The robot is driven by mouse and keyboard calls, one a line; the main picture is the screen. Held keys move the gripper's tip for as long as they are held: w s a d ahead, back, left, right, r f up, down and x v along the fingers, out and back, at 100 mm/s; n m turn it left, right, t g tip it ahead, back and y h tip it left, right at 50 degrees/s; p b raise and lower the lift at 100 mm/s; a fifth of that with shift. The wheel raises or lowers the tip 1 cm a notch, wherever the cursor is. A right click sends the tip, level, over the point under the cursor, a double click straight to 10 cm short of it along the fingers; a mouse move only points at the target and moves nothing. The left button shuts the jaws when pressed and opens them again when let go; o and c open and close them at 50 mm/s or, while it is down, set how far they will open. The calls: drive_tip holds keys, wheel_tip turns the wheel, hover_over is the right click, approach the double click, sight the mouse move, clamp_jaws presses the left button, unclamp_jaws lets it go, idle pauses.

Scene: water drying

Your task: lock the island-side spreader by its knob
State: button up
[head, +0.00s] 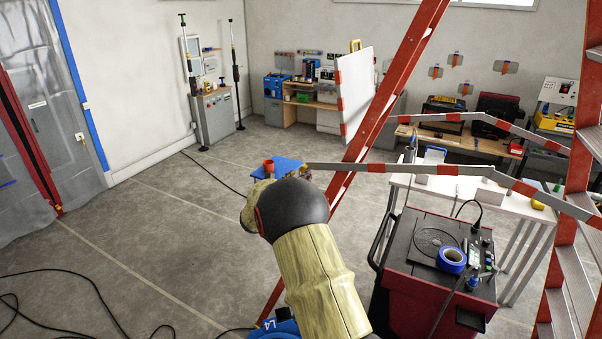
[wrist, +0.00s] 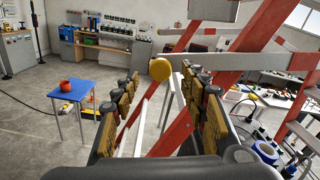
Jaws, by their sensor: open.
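A red stepladder (head: 385,95) stands right of centre in the head view. Two grey-and-red spreader bars cross it, a nearer one (head: 440,170) and a farther one (head: 450,117), both bent partway along. I cannot tell for sure which is island-side. In the wrist view, a round yellow knob (wrist: 160,69) sits at the left end of a spreader bar (wrist: 225,77). My gripper (wrist: 161,82) is open, its yellow-padded fingers either side of the knob in the picture. The knob appears beyond the fingertips; contact is not visible. In the head view my arm hides most of the gripper.
A red cart (head: 435,265) with blue tape and a white table (head: 470,190) stand near the ladder. A blue stool (wrist: 70,90) holds an orange-red cup (wrist: 66,86). Cables lie on the floor at lower left. The left floor is mostly free.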

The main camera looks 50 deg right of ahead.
drive_tip(key=shift+x, duration=1.25)
drive_tip(key=shift+c, duration=1)
clamp_jaws()
drive_tip(key=shift+r, duration=0.1)
